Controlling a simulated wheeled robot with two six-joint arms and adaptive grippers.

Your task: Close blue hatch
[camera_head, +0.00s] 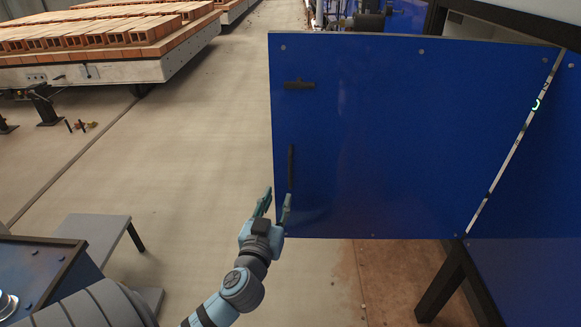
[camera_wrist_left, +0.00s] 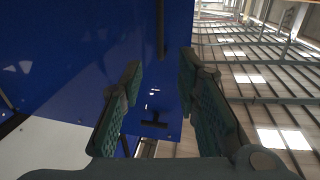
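The blue hatch (camera_head: 390,130) is a large flat panel standing swung out from its frame, with a gap along its hinge edge at the right. It carries a black vertical handle (camera_head: 291,166) and a black latch (camera_head: 299,85) near its left edge. My left gripper (camera_head: 274,203) is at the lower left edge of the hatch, just below the handle, with its fingers apart. In the left wrist view the fingers (camera_wrist_left: 155,95) are spread with nothing between them; the blue panel (camera_wrist_left: 70,60) fills the left side. I cannot tell whether a finger touches the panel. My right gripper is not in view.
Carts of orange hollow bricks (camera_head: 100,35) stand at the upper left. A grey bench (camera_head: 92,232) stands at the lower left. A dark frame leg (camera_head: 440,285) stands below the hatch at the right. The floor (camera_head: 200,130) left of the hatch is clear.

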